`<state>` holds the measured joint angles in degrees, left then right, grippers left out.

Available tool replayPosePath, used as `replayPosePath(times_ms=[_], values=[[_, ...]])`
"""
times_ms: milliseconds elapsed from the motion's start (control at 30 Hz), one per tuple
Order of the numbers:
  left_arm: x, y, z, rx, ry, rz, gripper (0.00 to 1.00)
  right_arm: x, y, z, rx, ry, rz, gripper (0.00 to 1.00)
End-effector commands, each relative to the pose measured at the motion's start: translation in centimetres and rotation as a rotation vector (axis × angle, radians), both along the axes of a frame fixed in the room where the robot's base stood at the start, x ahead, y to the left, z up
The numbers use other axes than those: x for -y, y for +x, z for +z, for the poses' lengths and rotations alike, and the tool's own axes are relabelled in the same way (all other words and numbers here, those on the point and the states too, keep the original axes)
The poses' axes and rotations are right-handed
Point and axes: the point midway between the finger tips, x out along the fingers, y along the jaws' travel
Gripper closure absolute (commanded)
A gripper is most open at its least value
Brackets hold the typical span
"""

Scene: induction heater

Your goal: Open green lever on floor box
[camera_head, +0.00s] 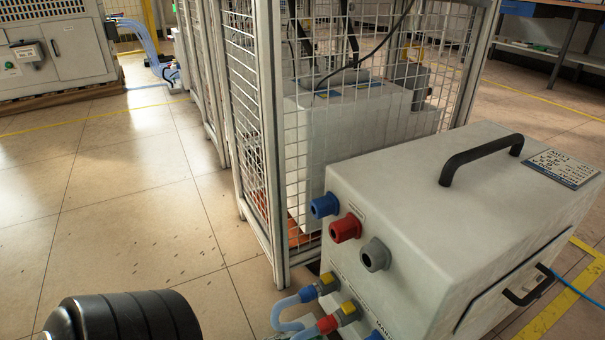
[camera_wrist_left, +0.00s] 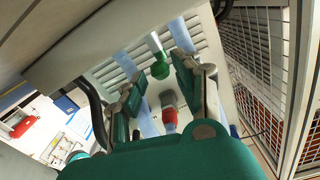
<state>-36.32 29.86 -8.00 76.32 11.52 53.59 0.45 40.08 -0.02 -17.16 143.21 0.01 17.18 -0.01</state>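In the left wrist view, a small round green part (camera_wrist_left: 160,68), which looks like the green lever, shows between the fingers of my left gripper (camera_wrist_left: 158,88). The fingers stand apart with a gap around the green part, and I see no contact. A red fitting (camera_wrist_left: 170,112) on a light blue hose lies below it in the picture. In the head view, a grey box (camera_head: 440,215) with a black handle stands at the right. No green lever shows there. The front lower face of the box is cut off by the picture edge. My right gripper is in neither view.
Blue, red and grey sockets (camera_head: 345,228) stick out of the box, with hoses (camera_head: 290,318) and yellow-marked fittings below. A wire mesh cage (camera_head: 250,110) stands close behind the box. The tiled floor (camera_head: 130,220) at left is open.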

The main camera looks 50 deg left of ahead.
Motion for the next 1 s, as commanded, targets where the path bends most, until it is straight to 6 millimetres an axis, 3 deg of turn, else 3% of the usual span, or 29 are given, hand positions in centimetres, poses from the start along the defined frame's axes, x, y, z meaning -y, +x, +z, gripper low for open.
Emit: replayPosePath(times_ms=[100, 300, 1000], values=[[-0.7, -2.4, -0.1, -0.004, 0.002, 0.001, 0.68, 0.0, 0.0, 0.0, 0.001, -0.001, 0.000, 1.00], [-1.3, -4.5, 0.0, -0.002, 0.001, 0.000, 0.68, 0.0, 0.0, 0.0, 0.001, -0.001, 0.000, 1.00], [-1.4, -4.9, 0.1, 0.000, 0.002, 0.000, 0.68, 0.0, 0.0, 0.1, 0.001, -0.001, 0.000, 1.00]])
